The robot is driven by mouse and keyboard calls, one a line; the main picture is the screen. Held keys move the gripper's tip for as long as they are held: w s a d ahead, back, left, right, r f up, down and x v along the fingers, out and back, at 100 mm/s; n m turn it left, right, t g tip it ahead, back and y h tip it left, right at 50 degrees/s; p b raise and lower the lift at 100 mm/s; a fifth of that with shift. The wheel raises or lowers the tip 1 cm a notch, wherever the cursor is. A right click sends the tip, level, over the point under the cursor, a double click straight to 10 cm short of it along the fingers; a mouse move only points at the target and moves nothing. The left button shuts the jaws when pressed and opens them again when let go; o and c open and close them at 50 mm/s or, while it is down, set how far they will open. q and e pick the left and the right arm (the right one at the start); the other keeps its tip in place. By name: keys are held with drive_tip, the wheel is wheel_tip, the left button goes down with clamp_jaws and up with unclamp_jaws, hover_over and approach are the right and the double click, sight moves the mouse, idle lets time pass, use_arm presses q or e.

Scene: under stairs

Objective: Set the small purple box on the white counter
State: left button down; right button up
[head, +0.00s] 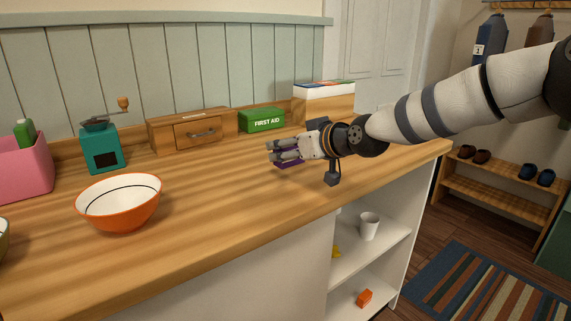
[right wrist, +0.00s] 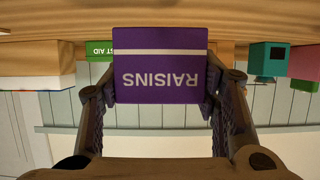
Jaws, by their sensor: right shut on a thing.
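The small purple box, lettered RAISINS, fills the middle of the right wrist view (right wrist: 160,78), upside down in the picture. My right gripper (right wrist: 160,90) is shut on it, with one finger on each side. In the head view the gripper (head: 273,151) mostly hides the box, and only a purple strip (head: 290,163) shows below the fingers. The box is low over the right part of the counter (head: 225,215), which has a wooden top and a white body. I cannot tell whether the box touches the top. My left gripper is not in view.
A green first aid box (head: 262,120), a wooden drawer box (head: 188,131) and a teal grinder (head: 101,148) stand along the back. An orange bowl (head: 119,203) and a pink bin (head: 24,171) are at left. The front middle of the counter is clear.

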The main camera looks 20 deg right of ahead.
sight(294, 161)
drive_tip(key=f, duration=0.3)
drive_tip(key=shift+w+a, duration=0.2)
drive_tip(key=shift+w, duration=0.1)
drive_tip(key=shift+f, duration=0.2)
drive_tip(key=shift+f, duration=0.1)
drive_tip(key=shift+f, duration=0.2)
drive_tip(key=o, duration=1.7)
drive_tip(key=shift+d, duration=0.1)
drive_tip(key=shift+r, duration=0.1)
